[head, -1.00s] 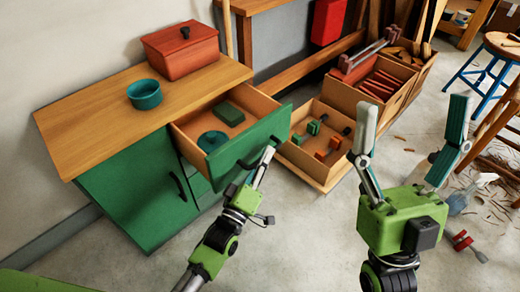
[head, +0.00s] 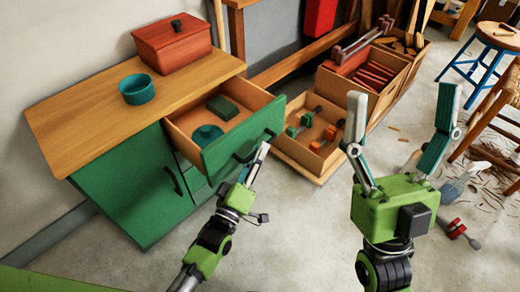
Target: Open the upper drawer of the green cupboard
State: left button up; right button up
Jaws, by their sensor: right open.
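The green cupboard (head: 131,189) has a wooden top and stands at the left against the wall. Its upper drawer (head: 246,136) is pulled well out, showing a teal round dish (head: 207,137) and a green block (head: 223,108) inside. My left gripper (head: 259,155) is at the drawer's dark handle (head: 245,157), in front of the drawer face. Its fingers look close together, but whether they are closed around the handle is unclear. My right gripper (head: 400,128) is open and empty, raised in front of the floor at the right.
A red box with lid (head: 172,47) and a teal bowl (head: 137,91) stand on the cupboard top. Wooden crates (head: 312,155) with tools stand right of the drawer. A blue stool (head: 486,62) and wood shavings are at the right. Floor in front of the cupboard is clear.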

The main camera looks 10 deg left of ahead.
pick_arm(q)
jog(key=v, duration=1)
jog(key=shift+s+f, duration=0.15)
jog(key=shift+s, duration=0.1)
jog(key=shift+a, duration=0.1)
